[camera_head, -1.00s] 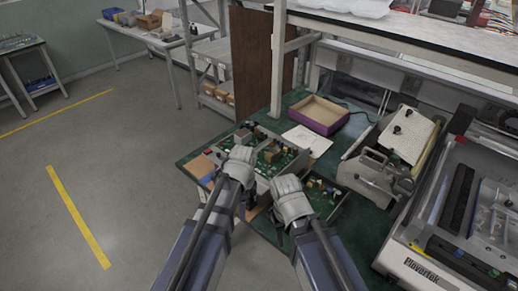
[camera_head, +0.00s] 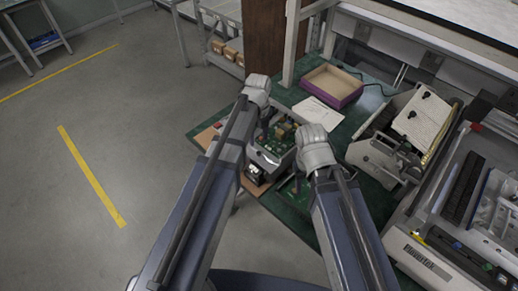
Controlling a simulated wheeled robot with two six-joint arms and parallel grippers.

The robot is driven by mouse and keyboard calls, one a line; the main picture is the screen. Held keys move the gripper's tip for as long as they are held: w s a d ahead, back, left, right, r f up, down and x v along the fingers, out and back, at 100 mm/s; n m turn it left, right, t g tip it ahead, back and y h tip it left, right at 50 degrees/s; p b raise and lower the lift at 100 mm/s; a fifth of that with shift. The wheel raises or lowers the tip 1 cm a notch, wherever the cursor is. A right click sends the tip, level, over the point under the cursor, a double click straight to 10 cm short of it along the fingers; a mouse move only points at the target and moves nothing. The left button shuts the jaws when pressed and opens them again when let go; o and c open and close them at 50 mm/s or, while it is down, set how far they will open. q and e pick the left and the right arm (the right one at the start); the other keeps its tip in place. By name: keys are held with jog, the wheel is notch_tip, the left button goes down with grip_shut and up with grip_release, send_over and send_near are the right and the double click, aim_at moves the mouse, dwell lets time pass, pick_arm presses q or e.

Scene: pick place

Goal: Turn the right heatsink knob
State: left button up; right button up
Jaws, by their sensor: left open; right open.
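A grey-framed fixture holding green circuit boards (camera_head: 278,140) with several small parts lies on the green workbench, between my two grippers. I cannot make out the right heatsink knob; it is too small or hidden by my arms. My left gripper (camera_head: 264,116) is open at the back left of the boards, its fingers mostly hidden behind the wrist. My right gripper (camera_head: 297,178) is open over the right side of the boards, its fingers pointing down. I cannot tell whether either gripper touches anything.
A purple open box (camera_head: 332,87) and a white paper sheet (camera_head: 317,112) lie behind the boards. A metal machine with a white panel (camera_head: 422,120) and a larger Plovertek machine (camera_head: 418,257) stand to the right. A bench post (camera_head: 291,40) rises at the back.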

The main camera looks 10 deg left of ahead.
aim_at(259, 152)
pick_arm(q)
jog(key=shift+f+b, duration=3.35)
jog(key=shift+f, duration=0.25)
grip_shut()
